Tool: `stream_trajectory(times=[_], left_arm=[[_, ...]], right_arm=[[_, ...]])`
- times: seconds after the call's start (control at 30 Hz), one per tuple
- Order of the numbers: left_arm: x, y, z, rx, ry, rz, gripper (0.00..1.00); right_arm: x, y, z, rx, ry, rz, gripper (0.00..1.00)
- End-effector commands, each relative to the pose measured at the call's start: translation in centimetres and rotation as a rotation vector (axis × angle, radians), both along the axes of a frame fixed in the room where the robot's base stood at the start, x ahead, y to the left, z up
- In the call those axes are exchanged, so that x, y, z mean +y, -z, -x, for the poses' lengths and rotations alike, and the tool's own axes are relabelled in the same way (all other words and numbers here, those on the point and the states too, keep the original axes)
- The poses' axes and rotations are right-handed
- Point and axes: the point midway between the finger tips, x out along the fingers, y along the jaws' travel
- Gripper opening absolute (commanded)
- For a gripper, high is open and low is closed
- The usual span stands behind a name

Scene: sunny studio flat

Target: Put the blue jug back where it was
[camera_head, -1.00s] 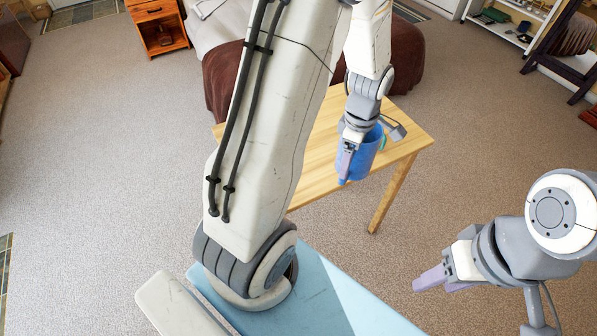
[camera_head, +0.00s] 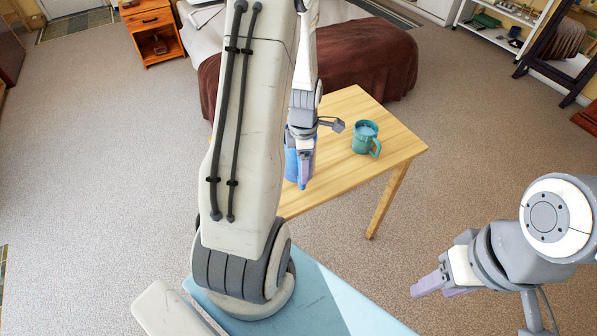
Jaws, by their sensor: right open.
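The blue jug (camera_head: 291,166) is mostly hidden behind my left gripper (camera_head: 304,172) and arm. My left gripper is shut on it, at the left part of the wooden table (camera_head: 340,183). I cannot tell whether the jug touches the table top. A teal mug (camera_head: 361,146) stands upright on the table to the right of the jug, apart from it. My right gripper (camera_head: 432,287) is open and empty, low at the right, over the floor and away from the table.
A bed with a brown blanket (camera_head: 370,62) stands just behind the table. An orange-brown nightstand (camera_head: 152,35) is at the back left. A white shelf (camera_head: 487,24) and a dark-framed mirror (camera_head: 548,42) are at the back right. The table's right part around the mug is clear.

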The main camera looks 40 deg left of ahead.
Motion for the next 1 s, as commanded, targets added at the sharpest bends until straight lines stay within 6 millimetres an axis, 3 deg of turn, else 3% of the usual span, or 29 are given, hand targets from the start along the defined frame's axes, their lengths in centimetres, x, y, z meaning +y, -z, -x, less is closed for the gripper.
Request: stream_trajectory(times=[0.17, 0.53, 0.97, 1.0], left_arm=[[1.3, 0.7, 0.2, -0.003, 0.001, -0.001, 0.00], [1.3, 4.4, 0.2, -0.003, 0.002, -0.001, 0.00], [1.3, 5.1, 0.2, -0.004, 0.003, -0.002, 0.00], [1.3, 5.1, 0.3, -0.001, 0.003, -0.001, 0.87]], right_arm=[[0.0, -0.3, 0.0, 0.000, 0.000, 0.000, 0.50], [0.0, -1.2, 0.0, 0.000, 0.001, 0.000, 0.50], [0.0, -0.9, 0.0, 0.000, 0.001, 0.000, 0.50], [0.0, -0.9, 0.0, 0.000, 0.001, 0.000, 0.50]])
